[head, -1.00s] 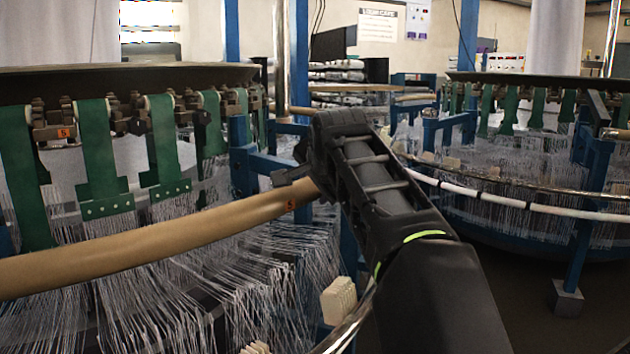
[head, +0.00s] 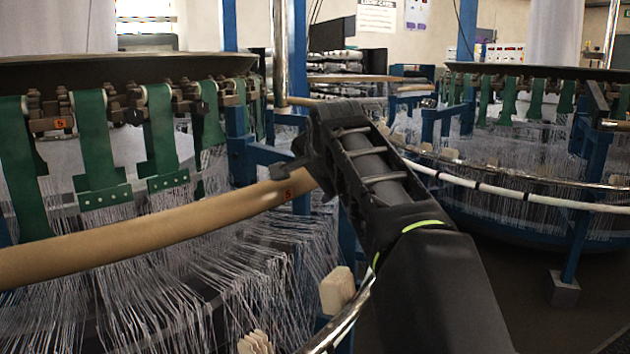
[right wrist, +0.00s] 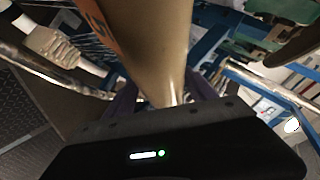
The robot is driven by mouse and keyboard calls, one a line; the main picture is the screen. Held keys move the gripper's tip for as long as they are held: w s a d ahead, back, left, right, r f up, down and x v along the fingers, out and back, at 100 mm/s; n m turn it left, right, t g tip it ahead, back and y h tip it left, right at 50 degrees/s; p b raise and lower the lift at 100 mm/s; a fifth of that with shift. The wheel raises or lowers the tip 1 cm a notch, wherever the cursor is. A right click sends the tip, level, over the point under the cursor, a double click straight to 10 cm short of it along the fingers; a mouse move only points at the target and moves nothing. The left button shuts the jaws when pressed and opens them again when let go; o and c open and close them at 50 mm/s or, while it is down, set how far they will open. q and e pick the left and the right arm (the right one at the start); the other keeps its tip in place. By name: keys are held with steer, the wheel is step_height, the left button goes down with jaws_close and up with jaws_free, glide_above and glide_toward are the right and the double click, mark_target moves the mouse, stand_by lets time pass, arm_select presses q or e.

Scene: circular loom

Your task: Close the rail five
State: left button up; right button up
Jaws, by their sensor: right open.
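The rail (head: 140,228) is a long tan bar. My left gripper is not in view.
Green straps (head: 98,150) and a small orange tag (head: 62,123) are on the near loom. White threads (head: 170,300) hang below. A blue frame (head: 245,150) stands behind the rail. A second loom with a white rail (head: 530,199) is at right. Dark floor (head: 520,315) is free at lower right.

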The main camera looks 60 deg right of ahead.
steer(key=p+v, duration=0.2)
steer(key=v, duration=0.5)
steer(key=shift+a, duration=0.15)
steer(key=shift+s, duration=0.15)
stand_by(0.3)
